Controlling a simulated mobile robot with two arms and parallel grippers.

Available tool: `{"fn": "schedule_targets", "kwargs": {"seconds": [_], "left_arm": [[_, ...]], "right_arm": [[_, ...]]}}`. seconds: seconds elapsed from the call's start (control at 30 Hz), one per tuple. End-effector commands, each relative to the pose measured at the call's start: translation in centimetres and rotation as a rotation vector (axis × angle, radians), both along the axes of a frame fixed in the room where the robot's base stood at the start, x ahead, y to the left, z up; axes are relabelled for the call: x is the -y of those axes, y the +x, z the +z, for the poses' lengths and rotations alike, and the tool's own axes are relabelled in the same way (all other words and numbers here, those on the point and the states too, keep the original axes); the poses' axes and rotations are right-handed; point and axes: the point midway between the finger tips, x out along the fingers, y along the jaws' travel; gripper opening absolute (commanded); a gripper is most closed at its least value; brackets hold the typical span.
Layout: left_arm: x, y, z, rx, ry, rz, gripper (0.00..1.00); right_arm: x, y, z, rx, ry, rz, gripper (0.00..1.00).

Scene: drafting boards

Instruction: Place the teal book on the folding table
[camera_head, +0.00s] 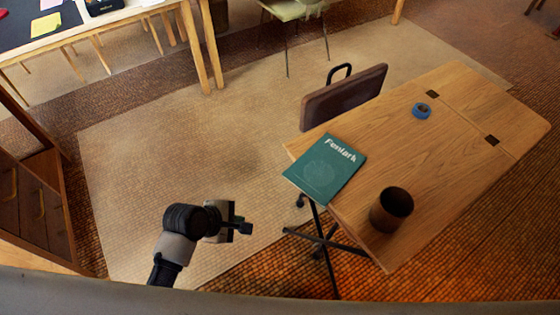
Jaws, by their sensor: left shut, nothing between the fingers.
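The teal book (325,169) lies flat on the left end of the wooden folding table (390,153). Its cover reads "Fenlark", and its lower left corner reaches the table's left edge. My left gripper (247,228) is shut and empty. It is to the lower left of the book in the picture, apart from both book and table, over the pale rug. My right gripper is not in view.
On the table are a dark brown cup (391,209) and a roll of blue tape (421,111). A brown-backed chair (344,97) stands at the table's far side. A drawer cabinet (33,205) is at the left. The pale rug (170,150) between is clear.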

Motion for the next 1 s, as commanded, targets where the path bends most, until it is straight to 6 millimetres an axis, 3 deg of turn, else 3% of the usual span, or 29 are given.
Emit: {"fn": "schedule_targets", "kwargs": {"seconds": [0.03,0.13,0.23,0.4,0.57,1.0], "left_arm": [[0.4,1.1,3.0,-0.045,-0.077,0.095,0.00],[1.1,2.6,5.3,-0.141,-0.219,0.269,0.00],[1.5,3.8,6.8,-0.220,-0.324,0.395,0.00],[1.9,4.7,7.8,-0.294,-0.415,0.503,0.00],[2.8,5.4,6.6,-0.308,-0.429,0.519,0.00],[7.8,9.1,0.3,-0.303,-0.425,0.516,0.00]], "right_arm": [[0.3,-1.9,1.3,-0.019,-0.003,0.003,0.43],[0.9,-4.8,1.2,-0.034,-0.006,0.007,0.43],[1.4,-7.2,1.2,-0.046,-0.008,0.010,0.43],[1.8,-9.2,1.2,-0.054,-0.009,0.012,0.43],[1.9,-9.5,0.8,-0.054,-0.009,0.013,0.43],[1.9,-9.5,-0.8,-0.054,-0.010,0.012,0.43]]}}
